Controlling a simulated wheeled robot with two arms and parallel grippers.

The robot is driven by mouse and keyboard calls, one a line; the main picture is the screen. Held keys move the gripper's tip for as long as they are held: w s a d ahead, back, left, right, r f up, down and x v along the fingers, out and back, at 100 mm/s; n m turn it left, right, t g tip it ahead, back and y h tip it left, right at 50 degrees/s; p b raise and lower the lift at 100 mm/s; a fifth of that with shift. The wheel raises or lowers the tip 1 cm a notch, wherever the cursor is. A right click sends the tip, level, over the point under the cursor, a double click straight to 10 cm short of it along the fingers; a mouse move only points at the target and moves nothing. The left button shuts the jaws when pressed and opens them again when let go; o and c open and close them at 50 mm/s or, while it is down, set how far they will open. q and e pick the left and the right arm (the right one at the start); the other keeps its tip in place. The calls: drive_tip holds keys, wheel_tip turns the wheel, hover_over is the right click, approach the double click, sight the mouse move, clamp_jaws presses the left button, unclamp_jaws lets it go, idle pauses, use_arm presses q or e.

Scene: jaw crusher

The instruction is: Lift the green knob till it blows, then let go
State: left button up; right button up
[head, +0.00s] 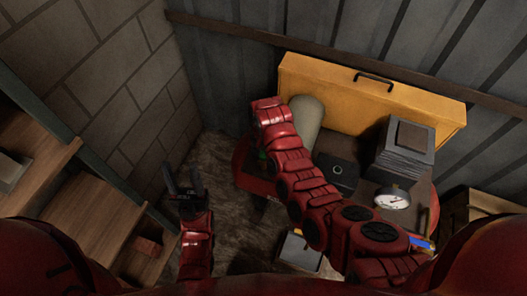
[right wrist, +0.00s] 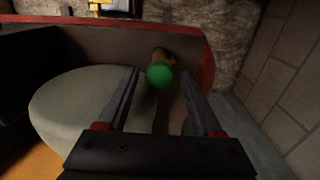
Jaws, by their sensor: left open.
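The green knob (right wrist: 159,74) is a small ball on a short brass-coloured fitting, near the red rim in the right wrist view. In the head view only a sliver of it (head: 262,155) shows beneath my right arm. My right gripper (right wrist: 159,73) is open. Its two fingers point toward the knob, which appears between their tips; I cannot tell the exact depth gap. In the head view my right arm hides this gripper. My left gripper (head: 184,183) is open and empty, over the floor at the left, away from the knob.
A pale rounded cylinder (right wrist: 75,112) stands close beside my right fingers. A red-rimmed table (head: 242,180) carries a dial gauge (head: 391,199), a black box (head: 340,172) and a grey ribbed block (head: 404,158). A yellow case (head: 330,80) stands behind. Wooden shelves (head: 95,215) are at left.

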clamp_jaws()
idle(1.2)
